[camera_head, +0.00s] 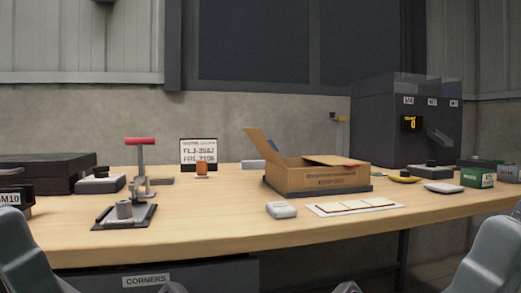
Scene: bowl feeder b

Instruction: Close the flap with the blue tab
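An open brown cardboard box (325,178) sits on a dark flat base (320,192) on the workbench. Its left flap (262,148) stands up, tilted outward to the left. A small blue tab (273,144) shows at that flap's right side. A flap with a red tab (353,163) lies low across the right part of the box top. The inside of the box is mostly hidden. Dark tips of my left gripper (172,287) and my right gripper (347,287) just show at the bottom edge, well in front of the box. Their fingers are mostly cut off.
A white rounded block (281,210) and a pale sheet with cards (354,207) lie in front of the box. A red-handled press (141,160) stands to the left. A yellow dish (404,179) and a dark machine (400,125) are at right. Bare bench lies left of the box.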

